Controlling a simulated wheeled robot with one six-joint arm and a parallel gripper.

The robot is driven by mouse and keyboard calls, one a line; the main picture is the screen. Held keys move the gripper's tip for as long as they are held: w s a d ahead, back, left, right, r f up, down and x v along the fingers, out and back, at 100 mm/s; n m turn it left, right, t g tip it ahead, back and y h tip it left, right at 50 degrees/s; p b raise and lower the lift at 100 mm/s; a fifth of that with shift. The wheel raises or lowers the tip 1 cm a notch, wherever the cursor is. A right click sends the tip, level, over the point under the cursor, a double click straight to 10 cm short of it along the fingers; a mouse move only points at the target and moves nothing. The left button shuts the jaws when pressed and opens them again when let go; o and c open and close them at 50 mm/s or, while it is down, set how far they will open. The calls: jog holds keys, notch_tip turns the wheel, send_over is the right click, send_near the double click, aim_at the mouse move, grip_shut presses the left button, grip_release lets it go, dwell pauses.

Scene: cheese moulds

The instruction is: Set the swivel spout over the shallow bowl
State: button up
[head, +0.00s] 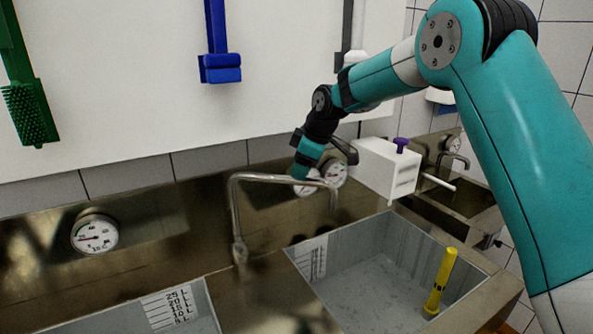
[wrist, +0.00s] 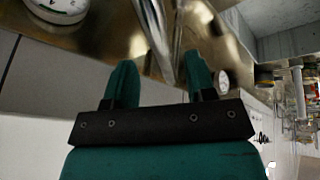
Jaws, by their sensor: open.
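The swivel spout (head: 283,179) is a bent metal tube rising from the ledge between two sink bowls. Its arm points right, and its outlet hangs near the back edge of the right bowl (head: 372,283). The left bowl (head: 205,318) shows only partly at the bottom edge. I cannot tell for sure which bowl is the shallow one. My gripper (head: 305,170) is open at the spout's horizontal arm, near its outlet end. In the wrist view the spout (wrist: 153,35) passes between the two teal fingers of my gripper (wrist: 160,65), with gaps visible on both sides.
A yellow standpipe (head: 440,283) stands in the right bowl. A white box (head: 385,168) with a purple knob and a pipe is right of my gripper. Dial gauges (head: 95,234) sit on the metal backsplash. Green and blue brushes (head: 220,68) hang on the wall.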

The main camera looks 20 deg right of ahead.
jog(key=shift+p+x, duration=0.4)
jog(key=shift+x, duration=1.6)
grip_shut()
